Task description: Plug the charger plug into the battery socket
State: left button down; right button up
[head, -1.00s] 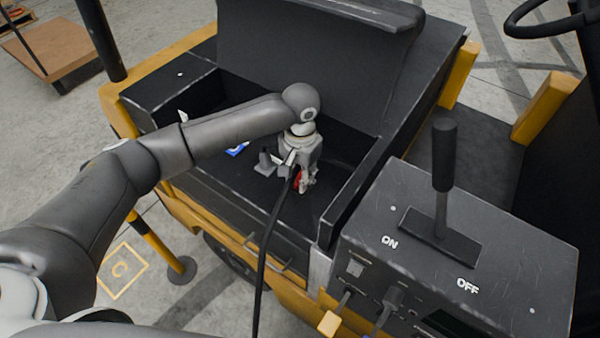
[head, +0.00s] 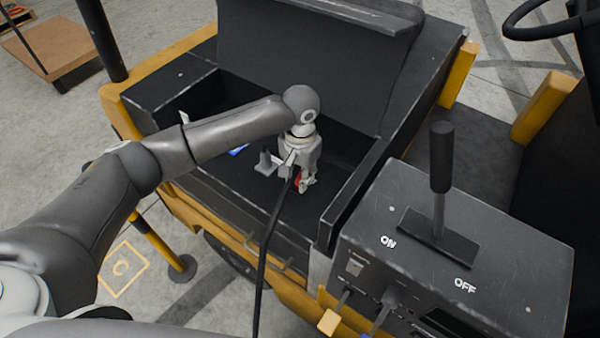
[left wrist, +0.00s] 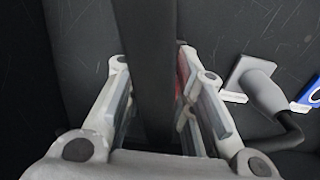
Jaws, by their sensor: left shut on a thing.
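My left gripper (head: 305,187) is shut on the charger plug, low inside the black battery compartment (head: 262,196). The plug is mostly hidden by the fingers; a red part (head: 297,180) shows beside them. Its thick black cable (head: 262,262) hangs down over the front edge. In the left wrist view the dark cable (left wrist: 150,60) passes between the fingers, with a red strip (left wrist: 183,70) behind it. A grey connector (head: 265,161) with a black lead is beside the gripper, also in the left wrist view (left wrist: 262,88). I cannot tell whether the plug touches a socket. My right gripper is not in view.
A raised black lid (head: 310,60) stands behind the compartment. A blue-and-white label (head: 238,151) is left of the gripper. A control box (head: 470,250) with a lever (head: 441,180) stands at right, beyond the compartment's right wall (head: 352,200).

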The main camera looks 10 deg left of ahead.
pick_arm(q)
jog(key=shift+r, duration=0.1)
dwell(0.7)
jog(key=shift+p, duration=0.55)
jog(key=shift+f, duration=0.65)
jog(key=c, duration=1.1)
grip_release()
jog(key=shift+c, duration=0.2)
notch_tip(320, 180, up, 12)
